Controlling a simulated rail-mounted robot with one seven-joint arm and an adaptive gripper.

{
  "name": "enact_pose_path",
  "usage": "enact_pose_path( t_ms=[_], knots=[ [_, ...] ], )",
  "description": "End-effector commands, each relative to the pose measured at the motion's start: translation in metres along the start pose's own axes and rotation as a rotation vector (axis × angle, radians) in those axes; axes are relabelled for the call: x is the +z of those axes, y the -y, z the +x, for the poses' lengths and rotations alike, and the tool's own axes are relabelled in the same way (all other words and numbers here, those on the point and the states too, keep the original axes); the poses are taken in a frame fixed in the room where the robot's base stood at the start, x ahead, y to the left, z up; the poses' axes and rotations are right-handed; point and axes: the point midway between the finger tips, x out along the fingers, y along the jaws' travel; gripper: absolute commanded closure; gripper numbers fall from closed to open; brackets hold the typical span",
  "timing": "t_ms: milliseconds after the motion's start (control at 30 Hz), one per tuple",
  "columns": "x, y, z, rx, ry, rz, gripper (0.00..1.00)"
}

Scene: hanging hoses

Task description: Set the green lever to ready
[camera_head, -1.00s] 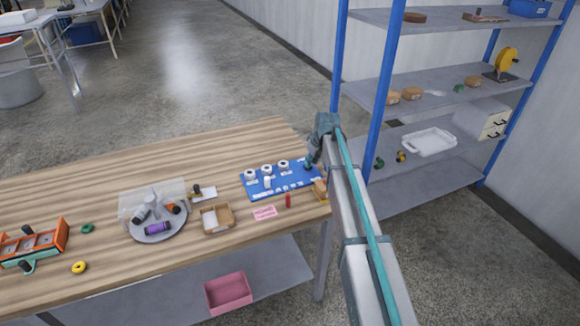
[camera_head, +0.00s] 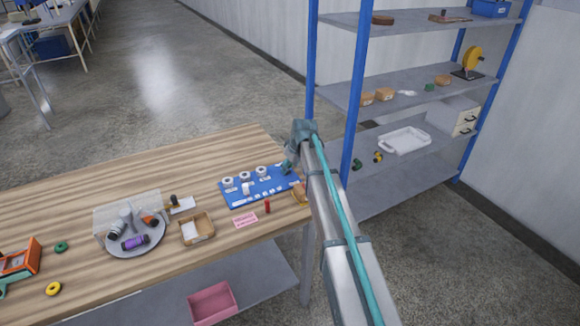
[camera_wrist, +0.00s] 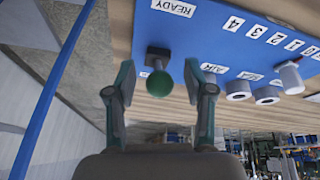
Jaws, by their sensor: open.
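The green lever has a round green knob (camera_wrist: 159,85) on a dark stem and stands on the blue panel (camera_wrist: 228,38). A white READY label (camera_wrist: 172,8) is on the panel near the lever's base; this wrist view is upside down. My gripper (camera_wrist: 160,72) is open, with one finger on each side of the knob in the picture. Gaps show on both sides of the knob. In the head view my gripper (camera_head: 288,168) is at the right end of the blue panel (camera_head: 258,197), and the lever cannot be told apart from it there.
White round fittings (camera_wrist: 238,90) sit along the panel beside numbered labels. On the wooden table (camera_head: 80,200) are a red cylinder (camera_head: 267,207), a pink card (camera_head: 245,220), a cardboard tray (camera_head: 210,234) and a round plate (camera_head: 150,246). A blue-posted shelf (camera_head: 357,100) stands at right.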

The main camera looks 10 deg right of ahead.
Motion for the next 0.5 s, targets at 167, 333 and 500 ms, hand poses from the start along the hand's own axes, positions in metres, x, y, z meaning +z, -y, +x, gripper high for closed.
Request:
enact_pose_path(
  t_ms=[167, 333, 500],
  knots=[
    [0.000, 0.000, -0.015, 0.002, -0.002, 0.000, 0.47],
    [0.000, 0.000, -0.045, 0.002, -0.003, 0.000, 0.47],
    [0.001, 0.000, -0.078, 0.001, -0.002, 0.000, 0.47]
  ],
)
